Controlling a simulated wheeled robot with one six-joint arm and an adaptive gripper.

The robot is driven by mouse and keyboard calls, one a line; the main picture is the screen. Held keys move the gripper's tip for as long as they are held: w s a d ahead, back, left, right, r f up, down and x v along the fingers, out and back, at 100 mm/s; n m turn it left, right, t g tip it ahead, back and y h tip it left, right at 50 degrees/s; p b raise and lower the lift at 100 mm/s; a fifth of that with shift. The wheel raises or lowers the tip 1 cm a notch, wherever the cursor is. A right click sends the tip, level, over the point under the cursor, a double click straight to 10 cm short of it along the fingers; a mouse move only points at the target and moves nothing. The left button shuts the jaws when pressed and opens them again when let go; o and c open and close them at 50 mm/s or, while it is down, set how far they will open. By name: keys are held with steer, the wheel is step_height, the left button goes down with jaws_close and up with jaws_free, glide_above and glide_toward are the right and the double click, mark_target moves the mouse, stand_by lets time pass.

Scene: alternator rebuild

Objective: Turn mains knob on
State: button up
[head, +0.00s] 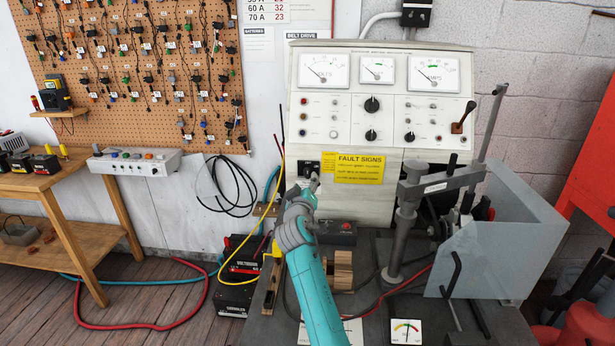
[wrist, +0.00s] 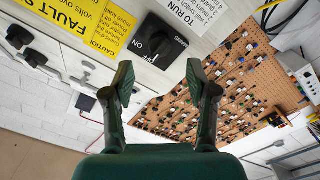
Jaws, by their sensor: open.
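The mains knob (wrist: 160,42) is a black rotary knob on a black plate marked ON, OFF and MAINS. In the wrist view it is at the top centre, ahead of and between my fingertips. My gripper (wrist: 159,80) is open and empty, with one finger on each side of the knob's line and a visible gap before it. In the head view the knob's black plate (head: 307,166) is low on the left of the white test bench front (head: 390,190). My gripper (head: 309,184) is just below it and hides part of it. The exact knob angle is hard to tell.
A yellow FAULT SIGNS label (head: 359,167) is right of the plate. Higher up are gauges (head: 324,71) and other black knobs (head: 372,104). A lever (head: 463,118) and a clear guard (head: 500,235) stand at the right. A yellow cable (head: 262,218) hangs left of my arm.

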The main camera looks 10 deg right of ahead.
mark_target(308, 175)
steer(key=shift+x, duration=2.7)
jaws_close()
